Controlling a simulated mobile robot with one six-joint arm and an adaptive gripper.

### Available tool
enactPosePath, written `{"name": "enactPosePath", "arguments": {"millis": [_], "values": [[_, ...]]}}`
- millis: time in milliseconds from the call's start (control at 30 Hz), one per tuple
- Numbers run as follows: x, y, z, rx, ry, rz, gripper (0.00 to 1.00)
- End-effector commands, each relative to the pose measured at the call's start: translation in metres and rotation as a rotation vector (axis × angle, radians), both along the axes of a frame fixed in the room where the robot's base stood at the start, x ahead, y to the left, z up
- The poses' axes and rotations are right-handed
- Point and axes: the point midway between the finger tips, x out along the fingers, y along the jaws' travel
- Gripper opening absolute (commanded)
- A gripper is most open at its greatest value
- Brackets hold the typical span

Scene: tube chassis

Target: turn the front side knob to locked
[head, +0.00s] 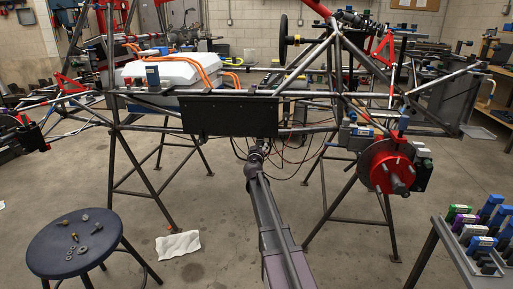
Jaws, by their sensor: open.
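I cannot make out the front side knob or its locked mark at this size. A tube chassis (165,129) of dark metal stands on trestle legs across the middle. A flat black panel (228,116) hangs on its near side. My gripper (259,148) is at the far end of my arm, around the lower right edge of the panel. It is small and dark there, and my arm partly hides it. I see nothing held in it, and I cannot tell whether it touches the panel.
A red brake hub (389,168) with small blue and grey boxes (357,136) beside it is at the right. Loose cables (291,153) hang behind my wrist. A blue stool (77,251) with hardware and a parts cart (446,241) stand in front. A white cloth (178,245) lies on open floor.

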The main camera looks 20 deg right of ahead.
Motion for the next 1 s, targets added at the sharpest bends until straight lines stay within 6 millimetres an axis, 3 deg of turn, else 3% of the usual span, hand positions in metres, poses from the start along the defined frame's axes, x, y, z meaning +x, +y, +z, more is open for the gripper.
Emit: {"name": "enactPosePath", "arguments": {"millis": [200, 567, 800, 833, 900, 933, 1000], "values": [[0.013, -0.008, 0.000, 0.000, 0.000, 0.000, 0.78], [0.014, -0.009, 0.000, 0.000, 0.000, 0.000, 0.78], [0.014, -0.008, 0.000, 0.000, 0.000, 0.001, 0.06], [0.014, -0.008, 0.000, 0.000, 0.000, 0.001, 0.00], [0.014, -0.008, 0.000, 0.000, 0.000, 0.001, 0.00], [0.014, 0.010, 0.000, 0.000, 0.000, 0.006, 0.00], [0.016, 0.001, 0.000, -0.001, 0.001, 0.007, 0.00]]}}
